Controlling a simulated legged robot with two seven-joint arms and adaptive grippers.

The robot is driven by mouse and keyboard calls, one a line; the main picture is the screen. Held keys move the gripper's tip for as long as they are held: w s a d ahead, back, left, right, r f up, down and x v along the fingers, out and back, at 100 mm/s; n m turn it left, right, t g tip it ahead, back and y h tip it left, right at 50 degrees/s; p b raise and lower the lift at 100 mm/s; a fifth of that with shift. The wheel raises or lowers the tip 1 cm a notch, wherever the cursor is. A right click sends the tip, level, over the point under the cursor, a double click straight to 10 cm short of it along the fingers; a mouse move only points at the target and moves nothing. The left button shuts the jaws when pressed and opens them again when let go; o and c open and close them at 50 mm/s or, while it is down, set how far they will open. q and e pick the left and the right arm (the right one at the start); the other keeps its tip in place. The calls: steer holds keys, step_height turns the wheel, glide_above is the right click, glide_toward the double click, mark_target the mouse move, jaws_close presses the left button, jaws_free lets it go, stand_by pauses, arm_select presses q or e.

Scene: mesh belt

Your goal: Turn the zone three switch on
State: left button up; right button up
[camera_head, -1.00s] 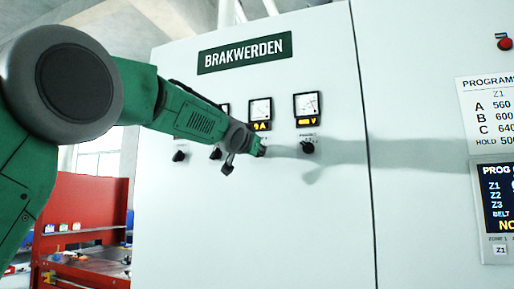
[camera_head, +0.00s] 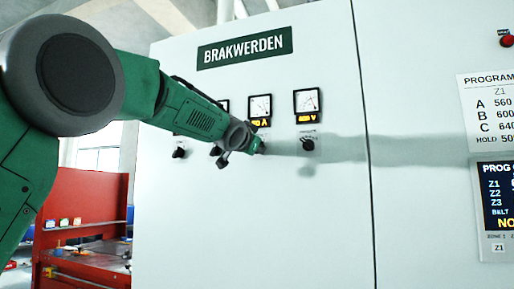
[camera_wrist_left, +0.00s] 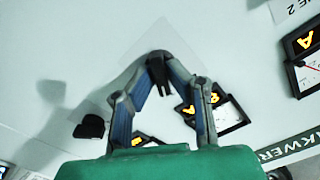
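The cabinet (camera_head: 330,215) carries a row of black rotary switches under its meters. The right switch (camera_head: 307,144) sits under the right meter (camera_head: 307,103). The other visible switches are one at the far left (camera_head: 179,153) and one beside my wrist (camera_head: 215,151). Their labels are too small to read in the head view. My left gripper (camera_head: 259,147) is at the panel below the middle meter (camera_head: 260,108), left of the right switch and apart from it.
The wrist view shows a label ending in "NE 2" (camera_wrist_left: 292,8). A program sheet (camera_head: 490,112) and a dark display (camera_head: 497,195) are on the right panel. A red workbench (camera_head: 85,235) stands at the lower left. The lower cabinet front is clear.

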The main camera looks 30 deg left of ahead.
mark_target(258, 119)
arm_select(q)
steer(key=shift+o, duration=1)
steer(key=shift+w+f, duration=0.15)
steer(key=shift+f, duration=0.2)
steer(key=shift+a+r, duration=0.1)
step_height(258, 119, up, 10)
steer(key=shift+w+a+f, duration=0.15)
